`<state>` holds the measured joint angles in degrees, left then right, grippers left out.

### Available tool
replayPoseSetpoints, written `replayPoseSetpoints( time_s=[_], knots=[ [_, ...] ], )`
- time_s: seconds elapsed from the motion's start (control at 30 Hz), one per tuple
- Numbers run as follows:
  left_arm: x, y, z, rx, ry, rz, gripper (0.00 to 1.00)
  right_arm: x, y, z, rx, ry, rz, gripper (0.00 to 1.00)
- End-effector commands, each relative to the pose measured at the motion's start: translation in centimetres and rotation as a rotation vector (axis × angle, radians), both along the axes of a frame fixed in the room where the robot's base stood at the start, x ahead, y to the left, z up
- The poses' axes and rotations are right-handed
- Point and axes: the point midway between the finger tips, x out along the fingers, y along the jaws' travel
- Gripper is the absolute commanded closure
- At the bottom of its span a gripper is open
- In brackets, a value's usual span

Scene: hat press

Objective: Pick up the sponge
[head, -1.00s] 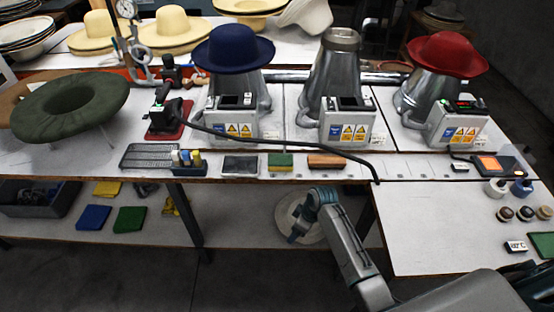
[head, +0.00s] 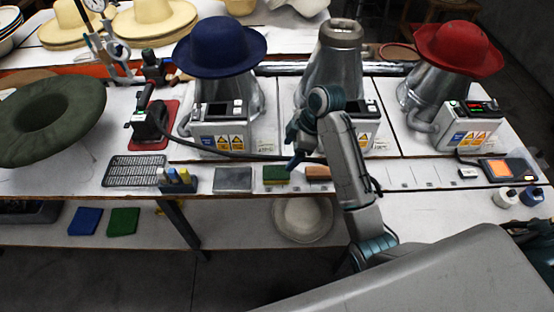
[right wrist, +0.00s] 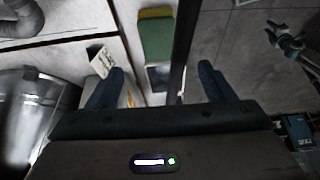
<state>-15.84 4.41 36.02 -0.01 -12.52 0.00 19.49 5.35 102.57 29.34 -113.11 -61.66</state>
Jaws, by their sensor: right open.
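The sponge (head: 276,175), green with a yellow layer, lies on the front strip of the workbench (head: 340,185), between a grey block and a brown block. My right gripper (head: 292,158) hangs just above and to the right of the sponge in the head view, open and apart from it. In the right wrist view, the sponge (right wrist: 156,37) is beyond the two spread blue fingers (right wrist: 160,83), with nothing held between them. My left gripper does not show in the head view.
A grey block (head: 233,180) and a brown block (head: 317,173) flank the sponge. A black cable (head: 235,154) runs behind it. Steam machines with a blue hat (head: 220,50) and a red hat (head: 459,50) stand behind. A pale hat (head: 303,220) lies on the lower shelf.

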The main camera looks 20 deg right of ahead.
Motion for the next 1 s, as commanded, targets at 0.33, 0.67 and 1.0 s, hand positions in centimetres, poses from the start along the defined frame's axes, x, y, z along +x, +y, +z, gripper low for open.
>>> replayPoseSetpoints(
  time_s=[0.33,0.67,1.0],
  knots=[
    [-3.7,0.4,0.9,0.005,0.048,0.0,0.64,0.4,1.7,-4.1,0.002,0.004,0.0,0.25],
    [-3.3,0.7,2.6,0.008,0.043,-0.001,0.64,0.6,2.5,-7.1,0.001,0.007,-0.001,0.25],
    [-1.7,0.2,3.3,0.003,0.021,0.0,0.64,1.0,3.4,-10.2,-0.001,0.0,0.0,0.25]
  ],
)
